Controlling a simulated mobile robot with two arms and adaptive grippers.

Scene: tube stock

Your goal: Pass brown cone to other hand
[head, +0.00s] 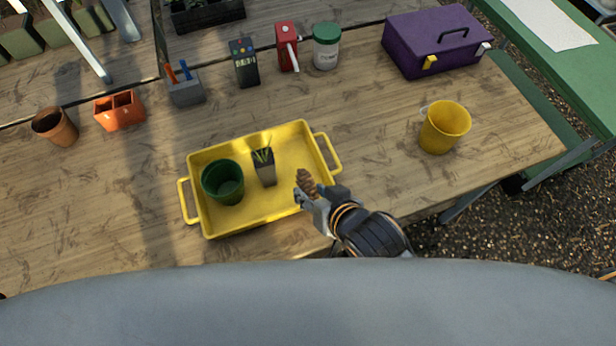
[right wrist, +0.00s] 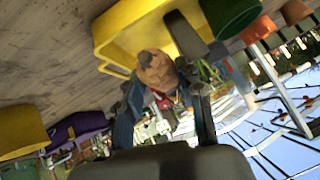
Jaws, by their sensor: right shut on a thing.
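The brown cone (head: 307,183) is in my right gripper (head: 313,194), at the right edge of the yellow tray in the head view. In the right wrist view the cone (right wrist: 157,70) sits between the two fingers of the right gripper (right wrist: 165,95), which is shut on it. The cone appears to be held above the table and tray edge, with its lower part hidden by the fingers. My left gripper is not in view.
The yellow tray (head: 290,207) holds a dark green pot (head: 222,183) and a small square pot with a plant (head: 265,168). A yellow cup (head: 444,127) stands to the right. An orange pot, a purple toolbox (head: 432,42) and other items line the back. Table between tray and cup is clear.

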